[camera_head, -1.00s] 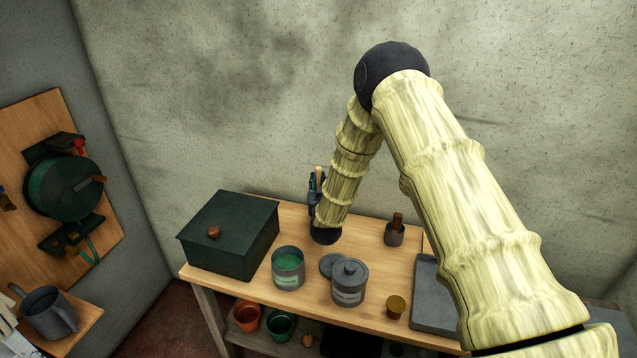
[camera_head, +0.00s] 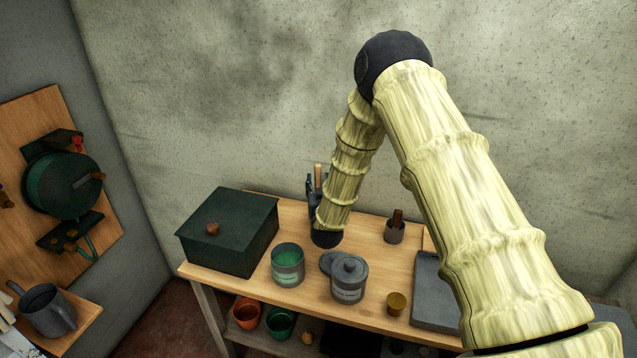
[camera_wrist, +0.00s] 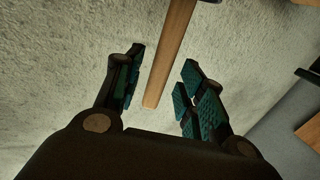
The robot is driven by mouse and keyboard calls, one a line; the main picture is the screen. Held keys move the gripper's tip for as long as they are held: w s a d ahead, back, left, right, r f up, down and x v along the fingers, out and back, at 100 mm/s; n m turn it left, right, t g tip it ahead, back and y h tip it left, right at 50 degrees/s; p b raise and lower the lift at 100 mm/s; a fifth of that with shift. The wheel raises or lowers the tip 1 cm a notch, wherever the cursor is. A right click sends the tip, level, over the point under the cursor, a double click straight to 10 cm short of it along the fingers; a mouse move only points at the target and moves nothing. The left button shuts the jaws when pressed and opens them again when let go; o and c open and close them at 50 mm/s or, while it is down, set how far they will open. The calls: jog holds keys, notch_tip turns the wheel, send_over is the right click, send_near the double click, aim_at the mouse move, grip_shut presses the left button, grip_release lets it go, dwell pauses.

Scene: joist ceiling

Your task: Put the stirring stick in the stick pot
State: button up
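A pale wooden stirring stick (camera_head: 318,176) stands up beside my gripper at the back of the bench; its other parts are hidden behind my arm. In the wrist view the stick (camera_wrist: 168,55) runs between the two fingers, with a visible gap on each side. My gripper (camera_wrist: 163,86) is open around it; in the head view my gripper (camera_head: 312,188) is partly hidden by the wrist. A small grey pot (camera_head: 394,236) with dark brown upright pieces stands right of my gripper; it looks like the stick pot, but I cannot be sure.
Pots stand on the shelf below. The wall is close behind.

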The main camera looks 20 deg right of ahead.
jog(key=s+a+b, duration=0.2)
jog(key=s, duration=0.7)
jog(key=shift+s+b, duration=0.15)
jog(key=shift+b, duration=0.2)
